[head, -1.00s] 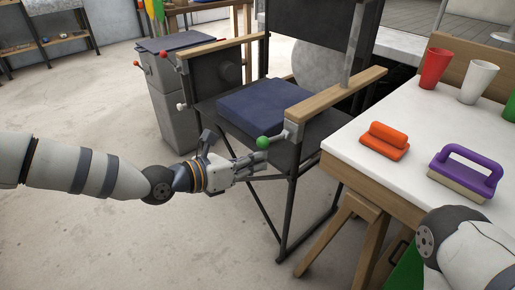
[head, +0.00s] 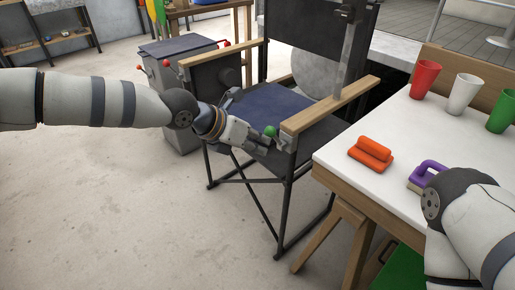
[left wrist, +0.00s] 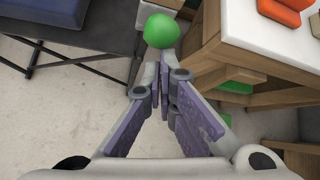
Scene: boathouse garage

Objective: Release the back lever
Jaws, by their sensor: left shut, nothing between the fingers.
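A black folding chair with wooden armrests (head: 330,105) stands mid-view. A short grey lever with a green ball knob (head: 270,131) sits below the front end of its near armrest. The knob also shows in the left wrist view (left wrist: 161,31), just beyond the fingertips. My left gripper (head: 262,148) is shut and empty, close beside and under the knob; whether it touches the lever I cannot tell. The chair's backrest (head: 318,38) is upright, with a grey bracket on its near side. My right gripper is out of view; only its arm shows at lower right.
A white-topped table (head: 350,180) stands right of the chair, with an orange block (head: 371,153), a purple-handled brush (head: 428,172) and several cups. A grey box (head: 172,105) stands behind the chair's left side. Open concrete floor lies at front left.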

